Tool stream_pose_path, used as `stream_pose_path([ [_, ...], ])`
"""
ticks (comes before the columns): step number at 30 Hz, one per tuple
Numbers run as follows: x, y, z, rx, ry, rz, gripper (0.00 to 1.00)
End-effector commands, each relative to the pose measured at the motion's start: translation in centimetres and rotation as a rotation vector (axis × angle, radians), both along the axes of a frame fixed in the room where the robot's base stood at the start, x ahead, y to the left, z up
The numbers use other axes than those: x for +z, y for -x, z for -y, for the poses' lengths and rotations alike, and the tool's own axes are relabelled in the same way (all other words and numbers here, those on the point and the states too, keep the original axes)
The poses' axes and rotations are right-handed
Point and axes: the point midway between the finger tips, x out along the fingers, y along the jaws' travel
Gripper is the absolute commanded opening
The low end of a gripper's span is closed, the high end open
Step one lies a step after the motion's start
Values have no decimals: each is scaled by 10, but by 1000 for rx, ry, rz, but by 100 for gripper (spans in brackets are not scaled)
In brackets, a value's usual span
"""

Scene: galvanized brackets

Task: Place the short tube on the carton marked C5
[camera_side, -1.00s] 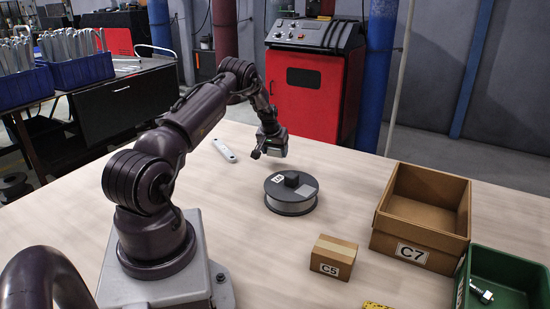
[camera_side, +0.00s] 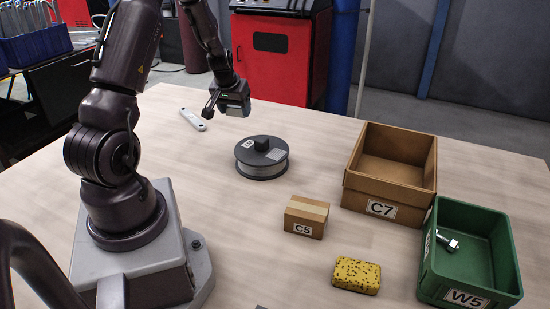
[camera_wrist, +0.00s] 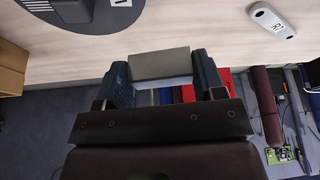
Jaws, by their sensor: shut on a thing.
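My gripper (camera_side: 232,104) is shut on a short grey box-shaped piece, which I take to be the short tube (camera_wrist: 160,65). In the wrist view it lies across between the two dark fingers; its ends are covered by them. In the side view my gripper is above the far part of the table, behind and left of the spool. The carton marked C5 (camera_side: 304,216) is a small closed brown box with a tape strip on top. It stands on the table nearer the camera, with nothing on it.
A dark spool (camera_side: 262,158) lies between my gripper and the C5 carton. An open C7 carton (camera_side: 382,210) and green W5 bin (camera_side: 466,297) stand at right. A yellow speckled sponge (camera_side: 356,276) lies in front. A white flat tool (camera_side: 193,119) lies behind left.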

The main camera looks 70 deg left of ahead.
Motion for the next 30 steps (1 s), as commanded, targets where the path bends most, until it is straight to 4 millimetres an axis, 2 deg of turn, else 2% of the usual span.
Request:
stream_pose_path([
  [5, -1, -42, 69, -202, 2, 1, 39],
  [9, 1, -68, 139, -488, 2, 2, 39],
  [12, 4, -77, 192, -729, 2, 2, 39],
  [15, 8, -79, 241, -980, 2, 1, 39],
  [18, 10, -75, 281, -1209, 2, 1, 39],
  [21, 12, -68, 310, -1413, 3, 1, 39],
  [23, 11, -64, 321, -1507, 3, 1, 39],
  [30, 7, -58, 328, -1682, 3, 1, 39],
])
